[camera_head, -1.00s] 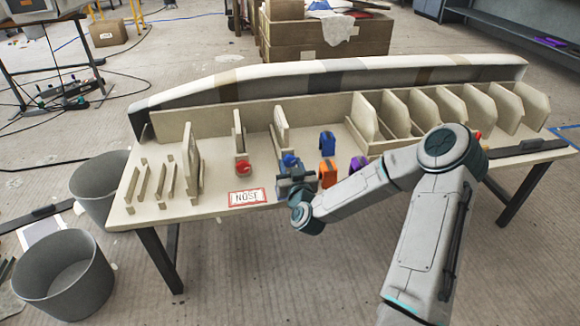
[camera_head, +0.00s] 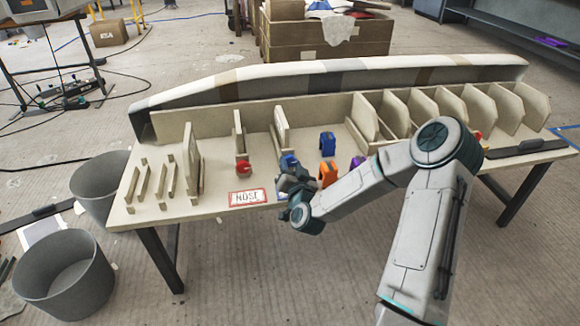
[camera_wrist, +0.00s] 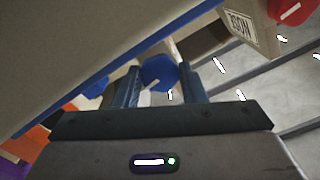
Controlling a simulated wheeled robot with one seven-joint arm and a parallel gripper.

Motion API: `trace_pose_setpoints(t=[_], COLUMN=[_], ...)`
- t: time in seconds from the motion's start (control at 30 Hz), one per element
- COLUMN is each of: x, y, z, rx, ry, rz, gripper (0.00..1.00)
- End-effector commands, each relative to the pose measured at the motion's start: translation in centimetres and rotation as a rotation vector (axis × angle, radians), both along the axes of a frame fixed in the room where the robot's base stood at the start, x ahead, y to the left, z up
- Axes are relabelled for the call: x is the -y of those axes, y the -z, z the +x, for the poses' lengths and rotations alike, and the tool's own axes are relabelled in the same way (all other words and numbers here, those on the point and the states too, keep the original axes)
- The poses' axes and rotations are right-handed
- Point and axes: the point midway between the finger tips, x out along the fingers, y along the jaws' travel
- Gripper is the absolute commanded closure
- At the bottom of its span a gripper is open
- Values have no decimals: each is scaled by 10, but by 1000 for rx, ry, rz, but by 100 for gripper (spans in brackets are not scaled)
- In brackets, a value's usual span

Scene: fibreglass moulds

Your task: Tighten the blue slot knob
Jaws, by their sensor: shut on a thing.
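The blue slot knob (camera_head: 289,160) sits at the front end of a pair of upright panels (camera_head: 280,128) on the bench. In the wrist view the blue knob (camera_wrist: 158,73) lies between the two fingers, with a short pale mark on its face. My gripper (camera_wrist: 160,85) is shut on it. In the head view my gripper (camera_head: 290,177) is at the knob and hides most of it and its lower mount.
A red knob (camera_head: 245,169) is on the slot to the left, behind the NOSE sign (camera_head: 247,197). Blue (camera_head: 327,143), orange (camera_head: 327,171) and purple (camera_head: 358,163) clamp-like pieces stand close to the right. Upright panels rise behind. Two grey bins (camera_head: 66,275) stand at the left.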

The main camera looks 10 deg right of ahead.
Motion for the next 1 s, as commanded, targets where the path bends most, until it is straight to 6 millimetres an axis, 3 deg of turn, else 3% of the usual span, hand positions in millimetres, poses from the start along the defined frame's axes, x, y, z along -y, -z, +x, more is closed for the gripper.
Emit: trace_pose_setpoints(t=[0.67,0.7,0.77,1.0], x=[-1,-1,-1,0], y=[0,0,0,0], z=[0,0,0,0], rx=[0,0,0,0], ry=[-1,-1,-1,0], rz=[76,76,76,76], gripper=[86,54,41,41])
